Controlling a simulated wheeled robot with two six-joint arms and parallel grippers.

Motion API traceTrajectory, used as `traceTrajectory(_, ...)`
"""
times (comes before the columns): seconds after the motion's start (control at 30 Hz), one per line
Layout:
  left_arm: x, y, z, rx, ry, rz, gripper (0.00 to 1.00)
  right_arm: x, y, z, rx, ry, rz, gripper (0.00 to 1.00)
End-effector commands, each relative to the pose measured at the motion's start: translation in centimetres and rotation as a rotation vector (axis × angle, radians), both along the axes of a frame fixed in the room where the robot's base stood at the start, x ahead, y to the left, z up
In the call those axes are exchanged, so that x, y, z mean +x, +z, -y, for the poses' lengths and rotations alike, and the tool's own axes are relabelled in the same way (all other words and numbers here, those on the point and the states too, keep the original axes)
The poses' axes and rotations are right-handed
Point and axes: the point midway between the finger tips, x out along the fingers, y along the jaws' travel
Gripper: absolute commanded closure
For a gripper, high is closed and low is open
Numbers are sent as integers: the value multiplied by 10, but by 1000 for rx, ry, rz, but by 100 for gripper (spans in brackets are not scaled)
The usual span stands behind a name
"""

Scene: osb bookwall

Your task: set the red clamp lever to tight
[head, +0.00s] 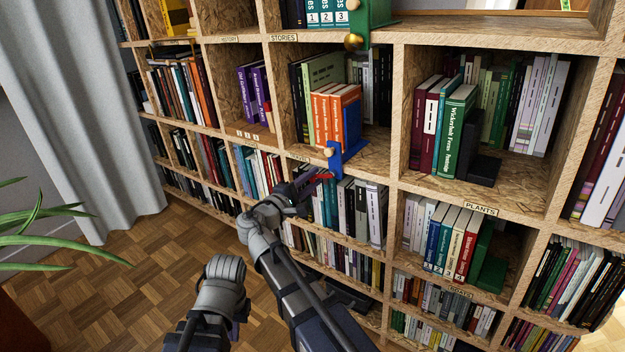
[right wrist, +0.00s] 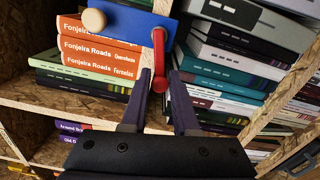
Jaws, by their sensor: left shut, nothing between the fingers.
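A blue clamp (head: 342,158) sits on the shelf's front edge in front of orange books; it also shows in the right wrist view (right wrist: 140,22). Its red lever (head: 322,175) points left in the head view. In the right wrist view the red lever (right wrist: 159,50) hangs down from the clamp. My right gripper (right wrist: 161,74) is open, its two purple fingertips on either side of the lever's free end, with small gaps visible. My left gripper (head: 235,328) is low at the left, shut and empty, mostly hidden behind its own wrist.
A pale round knob (right wrist: 94,19) is on the clamp. Orange books (head: 335,117) stand just behind it. A green clamp (head: 370,20) with a brass knob is on the shelf above.

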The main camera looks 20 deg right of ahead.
Motion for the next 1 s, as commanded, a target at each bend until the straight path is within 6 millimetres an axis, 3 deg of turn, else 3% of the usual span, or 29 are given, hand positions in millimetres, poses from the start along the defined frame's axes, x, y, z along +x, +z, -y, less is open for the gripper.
traceTrajectory(0.03, 0, 0, 0, 0, 0, 0, 100, 0, 0, 0, 0, 0, 0, 78)
traceTrajectory(0.23, 0, 0, 0, 0, 0, 0, 100, 0, 0, 0, 0, 0, 0, 100)
traceTrajectory(0.57, 0, 0, 0, 0, 0, 0, 100, 0, 0, 0, 2, -1, 3, 100)
traceTrajectory(1.0, 0, 14, 0, 0, -3, 0, 100, 3, 14, -2, 179, -1, 230, 100)
